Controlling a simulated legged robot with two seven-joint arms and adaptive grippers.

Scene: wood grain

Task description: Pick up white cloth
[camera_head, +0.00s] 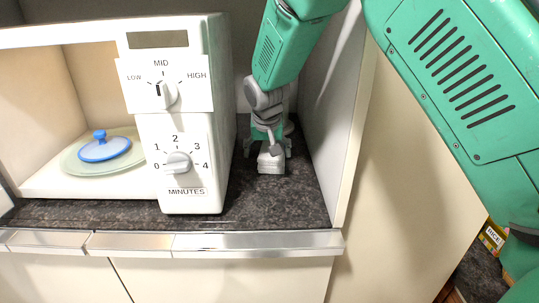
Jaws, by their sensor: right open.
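The white cloth (270,164) is a small folded-looking pale block on the dark countertop, in the narrow gap between the microwave and the side panel. My right gripper (271,152) reaches down from above, directly at the cloth. Its fingers are open, one on either side of the cloth's far part; I cannot tell whether they touch it. The gripper hides the back of the cloth. My left gripper is out of view.
The white microwave (217,120) stands close on the left, its cavity open with a blue-knobbed lid (104,147) on a plate (75,160). A pale side panel (333,120) bounds the right. The counter's metal edge (255,243) runs in front.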

